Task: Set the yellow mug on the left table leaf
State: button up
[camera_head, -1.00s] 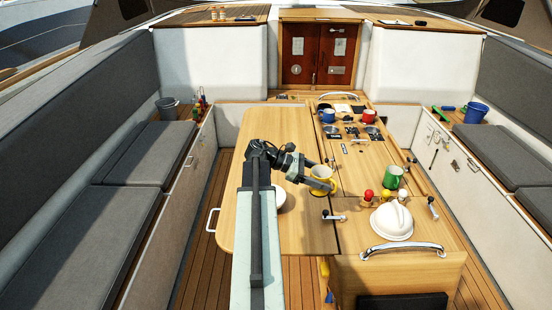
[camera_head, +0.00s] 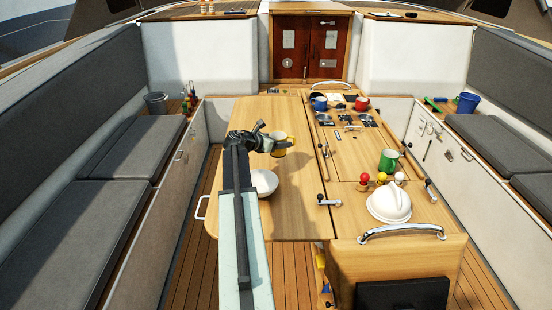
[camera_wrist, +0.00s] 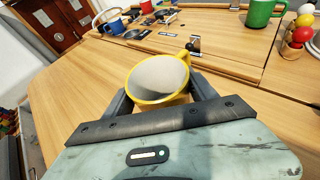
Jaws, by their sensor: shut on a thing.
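The yellow mug (camera_head: 278,143) is over the left table leaf (camera_head: 285,205) in the head view. In the wrist view the mug (camera_wrist: 158,82) has a pale inside and its rim faces the camera, tilted in the picture. My gripper (camera_head: 280,146) is shut on the mug, with a finger on either side of it; its fingers also show in the wrist view (camera_wrist: 160,95). The leaf's wood lies beyond the mug. I cannot tell whether the mug's base touches the leaf.
A white bowl (camera_head: 264,182) sits on the leaf beside my arm. On the table's centre stand a green mug (camera_head: 389,160), a white helmet-like thing (camera_head: 389,203), a blue mug (camera_head: 320,103) and a red mug (camera_head: 361,104). The leaf's far part is clear.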

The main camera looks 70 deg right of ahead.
aim_at(279, 154)
notch_tip(279, 154, down, 7)
jog(key=b, duration=0.4)
jog(key=shift+r+b, duration=0.2)
jog(key=shift+b, duration=0.2)
jog(key=shift+r, duration=0.2)
jog(key=shift+f, duration=0.1)
jog(key=o, duration=1.5)
jog(key=shift+c, duration=0.2)
